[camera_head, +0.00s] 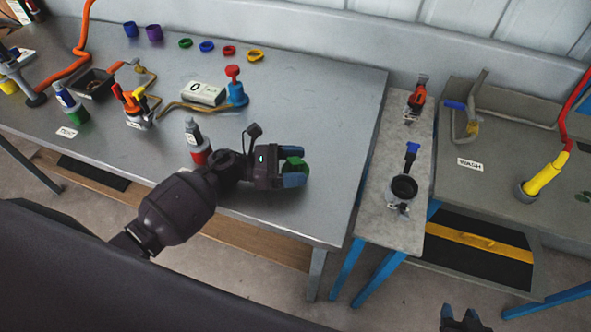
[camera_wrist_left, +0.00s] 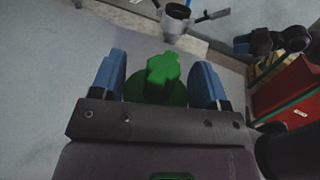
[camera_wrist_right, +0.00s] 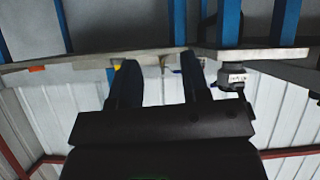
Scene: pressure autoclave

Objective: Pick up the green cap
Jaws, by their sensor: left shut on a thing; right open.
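The green cap (camera_head: 294,167) is between the blue fingertips of my left gripper (camera_head: 294,168) in the head view, over the front right part of the metal table. In the left wrist view the cap (camera_wrist_left: 163,78) shows a raised cross-shaped grip on a round base. My left gripper (camera_wrist_left: 165,82) is shut on it. Whether the cap touches the table is hard to tell. My right gripper (camera_head: 464,322) shows at the bottom edge of the head view, away from the cap. In the right wrist view its fingers (camera_wrist_right: 155,85) are apart with nothing between them.
A red-and-grey bottle (camera_head: 196,148) stands just behind my left arm. Coloured rings (camera_head: 229,50) lie at the back of the metal table (camera_head: 330,100). A narrow stand with a dark round vessel (camera_head: 403,187) is to the right, then a wash bench (camera_head: 500,130).

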